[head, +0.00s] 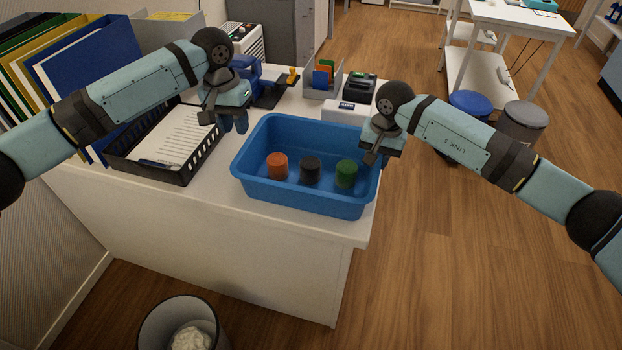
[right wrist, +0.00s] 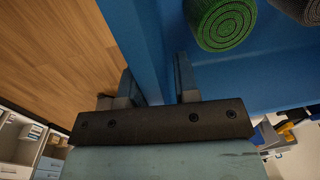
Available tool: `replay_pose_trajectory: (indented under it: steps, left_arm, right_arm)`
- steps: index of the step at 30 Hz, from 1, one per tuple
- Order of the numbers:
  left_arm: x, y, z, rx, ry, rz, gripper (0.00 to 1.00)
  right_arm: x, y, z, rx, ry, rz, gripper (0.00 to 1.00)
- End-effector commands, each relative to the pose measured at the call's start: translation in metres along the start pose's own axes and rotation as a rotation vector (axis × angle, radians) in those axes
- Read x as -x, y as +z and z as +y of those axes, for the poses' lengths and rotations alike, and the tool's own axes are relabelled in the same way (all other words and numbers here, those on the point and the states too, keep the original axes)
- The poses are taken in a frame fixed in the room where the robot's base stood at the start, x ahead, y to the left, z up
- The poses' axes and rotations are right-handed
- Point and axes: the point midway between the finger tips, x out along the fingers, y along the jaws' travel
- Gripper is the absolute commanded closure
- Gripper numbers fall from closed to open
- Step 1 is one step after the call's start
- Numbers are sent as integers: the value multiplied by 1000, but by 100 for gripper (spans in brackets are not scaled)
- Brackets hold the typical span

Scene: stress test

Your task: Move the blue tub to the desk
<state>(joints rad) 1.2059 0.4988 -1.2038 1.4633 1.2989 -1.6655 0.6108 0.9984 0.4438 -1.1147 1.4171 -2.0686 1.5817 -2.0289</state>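The blue tub (head: 300,196) stands upright on a white-topped cabinet (head: 210,205). Inside it are an orange roll (head: 277,166), a dark roll (head: 310,170) and a green roll (head: 346,173). My left gripper (head: 235,124) is open and empty beside the tub's far left corner, apart from the rim. My right gripper (head: 374,157) is at the tub's right rim. In the right wrist view its fingers (right wrist: 158,88) stand apart on either side of the tub's wall (right wrist: 143,35), with a gap showing on the inner side. The green roll (right wrist: 220,20) also shows there.
A black paper tray (head: 190,165) and upright binders (head: 85,75) stand left of the tub. A blue device (head: 245,70), a white box (head: 345,112) and a card holder (head: 323,80) stand behind it. A bin (head: 180,325) is on the floor in front. Open floor lies right.

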Motion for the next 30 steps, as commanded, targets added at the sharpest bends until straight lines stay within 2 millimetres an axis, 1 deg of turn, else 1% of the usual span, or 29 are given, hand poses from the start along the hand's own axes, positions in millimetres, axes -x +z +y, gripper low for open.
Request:
replay_pose_trajectory:
  steps: [1,9,12,15,18,21,30]
  left_arm:
    - [0,0,0,0,0,0,71]
    - [0,0,0,0,0,0,71]
    - [0,0,0,0,0,0,71]
    - [-1,0,0,0,0,0,71]
    - [-1,0,0,0,0,0,71]
    - [-1,0,0,0,0,0,71]
    - [0,0,0,0,0,0,71]
  right_arm:
    - [11,-1,0,2,-2,4,71]
    - [68,-1,0,1,-1,5,71]
    - [86,0,0,1,-2,4,71]
    - [98,0,0,0,-1,2,71]
    - [106,0,0,0,-1,2,71]
    - [109,0,0,0,-1,2,71]
    - [109,0,0,0,-1,1,71]
